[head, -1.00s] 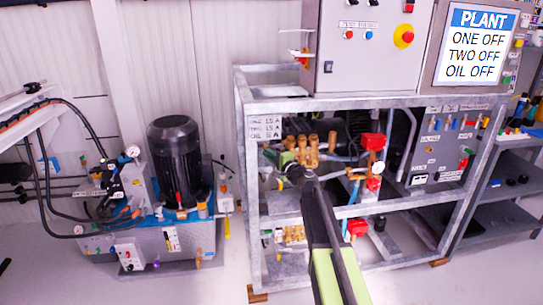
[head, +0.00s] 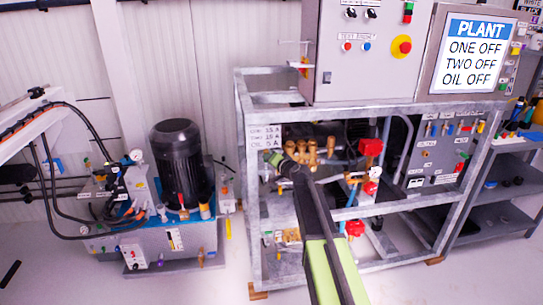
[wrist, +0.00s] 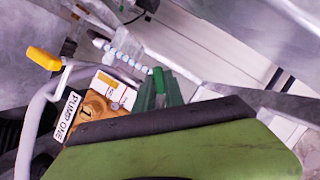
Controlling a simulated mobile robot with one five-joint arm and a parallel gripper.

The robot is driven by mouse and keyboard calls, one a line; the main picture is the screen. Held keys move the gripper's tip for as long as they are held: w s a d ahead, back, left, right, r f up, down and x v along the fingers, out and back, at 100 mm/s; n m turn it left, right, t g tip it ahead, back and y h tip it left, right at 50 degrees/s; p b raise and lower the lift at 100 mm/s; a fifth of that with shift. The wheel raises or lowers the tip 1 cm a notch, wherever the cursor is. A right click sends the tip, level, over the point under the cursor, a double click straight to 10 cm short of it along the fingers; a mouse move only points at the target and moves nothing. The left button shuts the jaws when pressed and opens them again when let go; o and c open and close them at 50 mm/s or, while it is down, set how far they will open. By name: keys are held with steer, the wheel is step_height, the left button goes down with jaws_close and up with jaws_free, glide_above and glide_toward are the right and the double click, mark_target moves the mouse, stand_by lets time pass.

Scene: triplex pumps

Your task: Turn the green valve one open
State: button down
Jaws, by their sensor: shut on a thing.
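The green valve one shows as a small green handle (wrist: 159,80) in the wrist view, beside the "PUMP ONE" label (wrist: 67,116). In the head view it is a green spot (head: 273,158) at the left end of the brass pump fittings (head: 313,153), inside the metal frame. In the head view my gripper (head: 281,163) reaches in through the frame's front opening. The fingers hide part of the handle, so its exact angle is hard to tell.
A yellow handle (wrist: 44,58) and a grey hose (wrist: 32,128) are close by on the left in the wrist view. The galvanised frame (head: 252,215) surrounds the pumps. The panel (head: 478,48) reads ONE OFF, TWO OFF, OIL OFF.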

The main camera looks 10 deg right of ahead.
steer(key=shift+s+a+n+g+h+p, duration=0.1)
steer(key=shift+a+n+g+h+p, duration=0.1)
steer(key=shift+n+h+p, duration=0.85)
steer(key=shift+a+n+g+h+p, duration=0.15)
steer(key=shift+n+h, duration=0.5)
steer(key=shift+n, duration=1)
steer(key=shift+d, duration=0.1)
steer(key=c, duration=1.4)
jaws_free()
steer(key=shift+c, duration=0.2)
